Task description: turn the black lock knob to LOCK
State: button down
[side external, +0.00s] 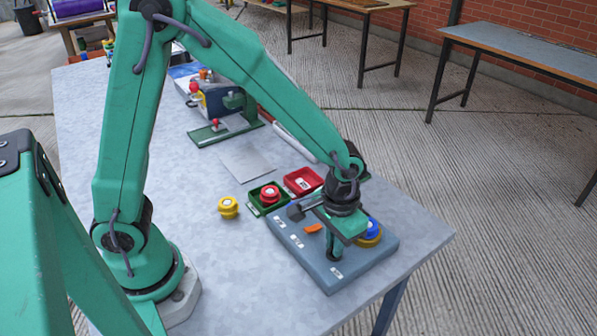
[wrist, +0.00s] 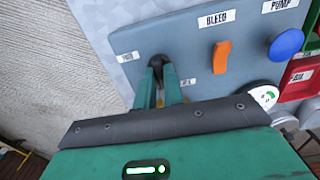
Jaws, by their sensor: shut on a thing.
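The black lock knob (wrist: 157,60) is on the blue-grey panel (wrist: 185,40), mostly hidden by my fingers. My gripper (wrist: 158,77) points down at the panel, its two green fingers shut on the knob. In the side view my gripper (side external: 333,243) stands over the near part of the panel (side external: 310,275), with the dark knob (side external: 333,258) at its fingertips. Small white labels (wrist: 124,57) lie either side of the knob, too small to read surely. Which way the knob points cannot be told.
Beside the knob are an orange lever (wrist: 221,56) under BLEED, a blue button (wrist: 286,44) under PUMP and a round gauge (wrist: 264,96). A yellow spool-like piece (side external: 228,208), a green tray (side external: 256,207) and a red tray (side external: 303,180) stand near the panel.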

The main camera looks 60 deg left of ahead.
jog(key=shift+n, duration=0.3)
jog(key=c, duration=1.5)
grip_release()
jog(key=shift+r, duration=0.15)
jog(key=shift+r, duration=3.8)
jog(key=shift+a+r, duration=0.1)
